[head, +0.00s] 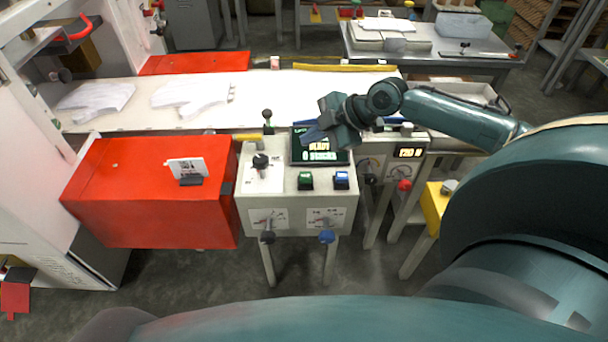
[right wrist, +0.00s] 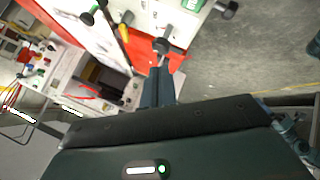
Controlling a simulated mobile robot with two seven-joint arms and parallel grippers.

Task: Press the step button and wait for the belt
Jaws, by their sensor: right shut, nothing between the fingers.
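The control box (head: 297,200) stands in the middle of the head view. Its sloped top has a green button (head: 305,180) and a blue button (head: 341,180) side by side; I cannot read which is the step button. A dark display (head: 322,157) with lit text sits behind them, partly covered by my right gripper. My right gripper (head: 312,133) is shut and empty, above the display's upper edge and apart from both buttons. In the right wrist view its closed fingers (right wrist: 158,88) point towards a black knob. The white belt (head: 270,95) runs behind the box. My left gripper is out of view.
White glove-shaped sheets (head: 190,94) lie on the belt's left part. A black-knobbed lever (head: 261,161) stands on the box's left. A red cabinet (head: 150,190) is left of the box, and a second meter panel (head: 408,153) is to the right.

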